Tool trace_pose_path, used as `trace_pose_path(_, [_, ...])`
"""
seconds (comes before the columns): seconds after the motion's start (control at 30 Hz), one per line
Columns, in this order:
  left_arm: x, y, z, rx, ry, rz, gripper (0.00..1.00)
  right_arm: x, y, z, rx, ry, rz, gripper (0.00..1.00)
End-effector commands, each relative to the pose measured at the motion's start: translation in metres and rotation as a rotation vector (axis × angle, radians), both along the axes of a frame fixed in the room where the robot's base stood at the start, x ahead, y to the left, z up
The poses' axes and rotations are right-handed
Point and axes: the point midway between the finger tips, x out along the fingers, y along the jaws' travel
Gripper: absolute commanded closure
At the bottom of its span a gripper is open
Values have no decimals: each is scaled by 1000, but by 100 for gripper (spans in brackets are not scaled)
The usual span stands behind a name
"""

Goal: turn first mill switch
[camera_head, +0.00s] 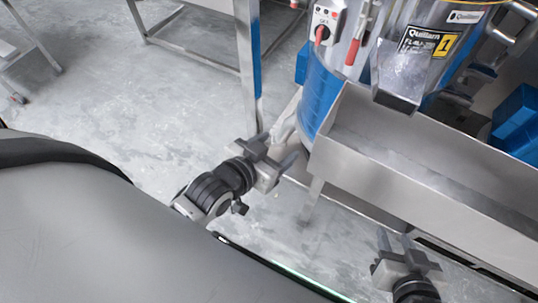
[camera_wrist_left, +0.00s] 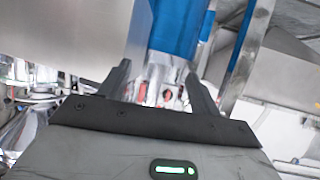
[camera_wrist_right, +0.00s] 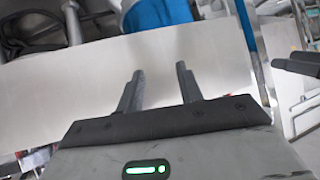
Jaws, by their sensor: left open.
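The first mill (camera_head: 415,55), silver with a blue lower band and a yellow label with a "1", stands at the upper right in the head view. Its red switch (camera_head: 322,34) sits on a pale control panel, left of a red-handled lever (camera_head: 352,52). My left gripper (camera_head: 286,146) is open and empty, below the switch and apart from it, near the blue band. In the left wrist view its fingers (camera_wrist_left: 160,78) are spread, with a blue surface beyond; the switch cannot be made out there. My right gripper (camera_head: 395,240) is open and empty, in front of the trough.
A long metal trough (camera_head: 400,175) runs below the mill's spout, between it and my right gripper. A metal frame leg with a blue strip (camera_head: 250,60) stands left of the mill. Blue crates (camera_head: 518,115) are at the far right. The grey floor at left is largely clear.

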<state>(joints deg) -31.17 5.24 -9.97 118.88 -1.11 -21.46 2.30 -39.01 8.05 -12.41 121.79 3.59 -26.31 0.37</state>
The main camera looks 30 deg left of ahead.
Motion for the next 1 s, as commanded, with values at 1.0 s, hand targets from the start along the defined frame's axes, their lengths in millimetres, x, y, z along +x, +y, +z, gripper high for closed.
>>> trace_pose_path(1.0, [-63,-16,-30,-9,192,-77,36,-1,-4,-2,-28,12,9,64])
